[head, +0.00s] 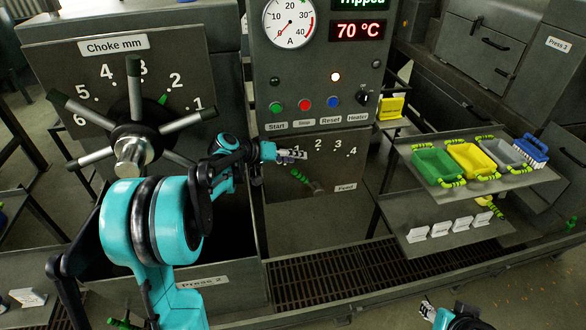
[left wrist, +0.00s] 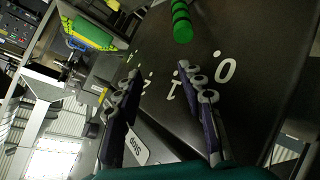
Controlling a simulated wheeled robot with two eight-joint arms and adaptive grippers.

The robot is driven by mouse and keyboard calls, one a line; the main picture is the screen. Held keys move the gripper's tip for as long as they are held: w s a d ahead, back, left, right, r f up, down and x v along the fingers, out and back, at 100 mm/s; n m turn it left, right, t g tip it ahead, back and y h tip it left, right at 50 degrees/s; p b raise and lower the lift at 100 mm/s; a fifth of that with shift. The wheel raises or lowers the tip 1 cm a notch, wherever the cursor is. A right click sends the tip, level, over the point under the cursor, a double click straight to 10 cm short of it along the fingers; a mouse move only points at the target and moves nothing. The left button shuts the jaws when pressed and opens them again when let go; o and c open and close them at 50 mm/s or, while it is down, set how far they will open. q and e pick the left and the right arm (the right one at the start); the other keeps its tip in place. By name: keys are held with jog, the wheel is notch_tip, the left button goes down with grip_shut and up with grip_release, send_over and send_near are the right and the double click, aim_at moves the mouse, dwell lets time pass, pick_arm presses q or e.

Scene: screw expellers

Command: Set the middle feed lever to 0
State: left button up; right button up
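The middle press has a dark feed panel (head: 345,170) with a curved number scale. The feed lever (head: 301,176) has a green grip and points up and left; its green grip (left wrist: 181,22) also shows at the top of the left wrist view. There its end points between the 0 (left wrist: 224,67) and the 1 (left wrist: 172,90); the exact reading is unclear. My left gripper (head: 296,154) is just above the lever, hiding the 0 in the head view. Its fingers (left wrist: 160,72) are apart and empty. My right gripper (head: 428,309) is low at the bottom right, its opening unclear.
Above the panel are the Start, Stop, Reset and Heater controls (head: 318,104). The spoked choke wheel (head: 131,140) stands at left, close to my left arm. A shelf (head: 535,178) with coloured trays is at right. A floor grate (head: 320,276) runs below.

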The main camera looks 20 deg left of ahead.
pick_arm(q)
jog(key=shift+r, duration=0.65)
jog(key=shift+c, duration=0.2)
